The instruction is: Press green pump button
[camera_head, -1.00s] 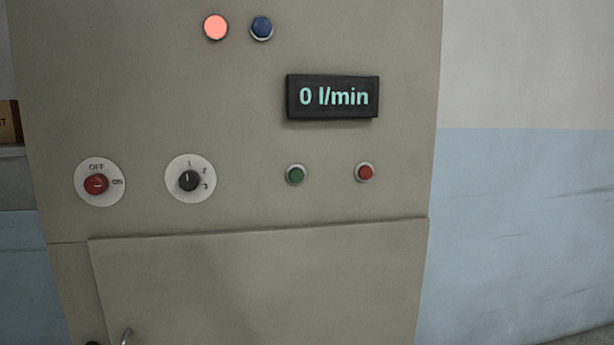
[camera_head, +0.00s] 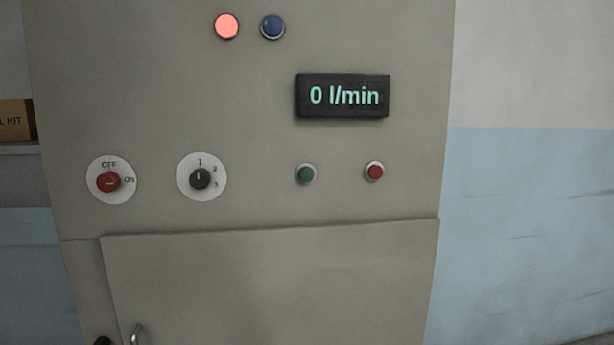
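The green button (camera_head: 306,174) is a small round button in a light ring on the grey-beige control panel (camera_head: 250,120). It sits below the display (camera_head: 343,96), which reads "0 l/min". A red button (camera_head: 374,171) of like size is to its right. A three-position dial (camera_head: 200,179) is to its left, its mark pointing up toward 1. My gripper is not in view, and nothing touches the green button.
A red OFF/ON switch (camera_head: 108,181) is at the panel's left. A lit red lamp (camera_head: 227,27) and a dark blue lamp (camera_head: 272,27) are at the top. A door with a metal handle (camera_head: 137,334) is below. A cardboard box (camera_head: 15,120) stands on a shelf at far left.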

